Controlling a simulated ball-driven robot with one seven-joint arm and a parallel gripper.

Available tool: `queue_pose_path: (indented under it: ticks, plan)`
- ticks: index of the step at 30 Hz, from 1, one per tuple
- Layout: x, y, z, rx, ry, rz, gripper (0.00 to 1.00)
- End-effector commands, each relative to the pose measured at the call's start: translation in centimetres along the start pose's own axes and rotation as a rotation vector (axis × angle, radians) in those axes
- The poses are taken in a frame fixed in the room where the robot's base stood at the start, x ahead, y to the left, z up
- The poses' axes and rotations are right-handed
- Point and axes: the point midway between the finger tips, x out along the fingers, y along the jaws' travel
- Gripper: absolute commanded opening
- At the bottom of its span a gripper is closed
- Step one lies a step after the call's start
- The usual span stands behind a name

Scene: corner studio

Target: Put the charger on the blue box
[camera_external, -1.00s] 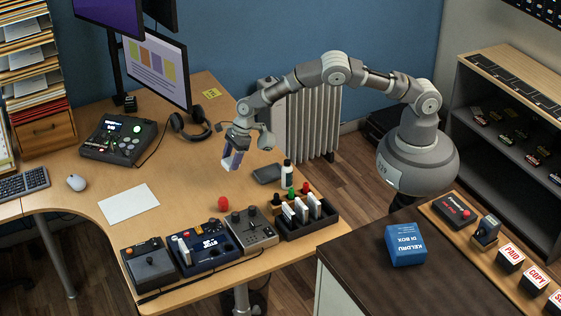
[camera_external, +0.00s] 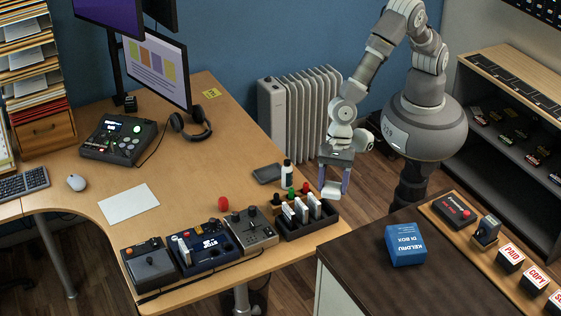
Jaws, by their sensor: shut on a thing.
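The blue box (camera_external: 406,246), with white lettering, lies on the dark brown counter at the lower right. My gripper (camera_external: 334,187) hangs pointing down, above and to the left of the box in the picture, near the right end of the wooden desk. It is shut on a small pale thing between its bluish fingers, which I take to be the charger (camera_external: 332,190). The fingers partly hide the charger, and it is too small to make out in detail. It is apart from the blue box.
The dark counter (camera_external: 400,290) has bare room around the box. A wooden strip with stamp blocks (camera_external: 510,257) runs along its right. A radiator (camera_external: 300,120) stands behind.

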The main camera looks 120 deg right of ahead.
Motion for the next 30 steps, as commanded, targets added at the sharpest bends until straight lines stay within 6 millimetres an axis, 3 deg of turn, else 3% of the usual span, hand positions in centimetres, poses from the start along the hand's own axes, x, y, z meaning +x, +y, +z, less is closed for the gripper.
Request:
queue_pose_path:
  ticks: [1, 6, 9, 12, 17, 23, 30]
  plan:
    - [-2.0, 3.4, 1.2, -0.047, 0.002, 0.02, 0.26]
    - [-5.7, 13.1, 2.3, -0.191, 0.01, 0.076, 0.26]
    - [-7.6, 17.5, 2.1, -0.261, 0.015, 0.102, 0.26]
    - [-9.1, 20.6, 1.7, -0.315, 0.019, 0.119, 0.26]
    - [-10.1, 23.1, 1.1, -0.359, 0.022, 0.134, 0.26]
    - [-9.7, 23.4, 1.7, -0.366, 0.023, 0.136, 0.26]
    - [-6.4, 23.2, 7.6, -0.369, 0.022, 0.135, 0.26]
